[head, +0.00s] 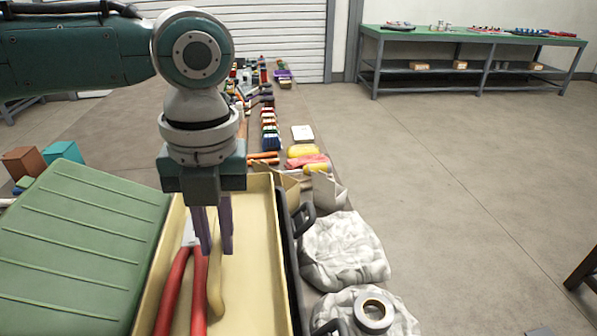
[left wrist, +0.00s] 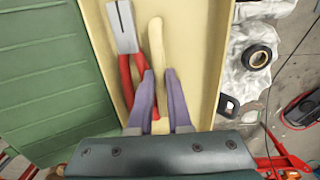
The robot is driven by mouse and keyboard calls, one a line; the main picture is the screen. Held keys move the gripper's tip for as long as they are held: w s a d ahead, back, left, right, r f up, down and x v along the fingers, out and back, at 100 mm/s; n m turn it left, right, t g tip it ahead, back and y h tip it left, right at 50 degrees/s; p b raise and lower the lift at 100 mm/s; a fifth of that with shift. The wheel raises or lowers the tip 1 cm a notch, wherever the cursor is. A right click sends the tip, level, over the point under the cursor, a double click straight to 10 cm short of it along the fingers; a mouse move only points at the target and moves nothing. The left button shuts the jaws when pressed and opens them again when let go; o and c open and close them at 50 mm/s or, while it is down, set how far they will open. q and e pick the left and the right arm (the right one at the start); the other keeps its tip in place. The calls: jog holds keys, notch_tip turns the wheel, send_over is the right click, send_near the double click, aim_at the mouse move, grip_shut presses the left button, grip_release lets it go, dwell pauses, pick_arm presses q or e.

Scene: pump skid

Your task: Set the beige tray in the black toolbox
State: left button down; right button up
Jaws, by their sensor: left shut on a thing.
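The beige tray (head: 258,215) lies lengthwise between the green ribbed lid (head: 80,235) and the black toolbox's (head: 287,235) right wall. How deep it sits is hidden. Red-handled snips (head: 170,290) with a grey metal head lie in it, next to a curved tan bar (head: 216,290). My left gripper (head: 214,245) points down into the tray, its purple fingers closed about the bar. The left wrist view shows the tray (left wrist: 205,55), snips (left wrist: 122,30) and bar (left wrist: 157,40). I cannot tell whether the bar is a tray handle or a loose tool. My right gripper is out of view.
Crumpled white bags (head: 345,250) and a dark ring (head: 374,312) lie close to the toolbox's right. Black handles (head: 303,218) stick out on that side. Brown (head: 24,163) and teal blocks (head: 64,152) stand behind the lid. Several small items line the bench beyond.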

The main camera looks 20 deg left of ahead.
aim_at(224, 266)
pick_arm(q)
jog(key=shift+f+b, duration=2.05)
jog(key=shift+f, duration=1.25)
jog(key=c, duration=0.8)
grip_release()
jog(key=shift+o, duration=0.2)
jog(key=r, duration=0.6)
jog(key=r+p, duration=0.1)
jog(key=r, duration=0.3)
jog(key=shift+w+d, duration=0.2)
jog(key=shift+d, duration=0.05)
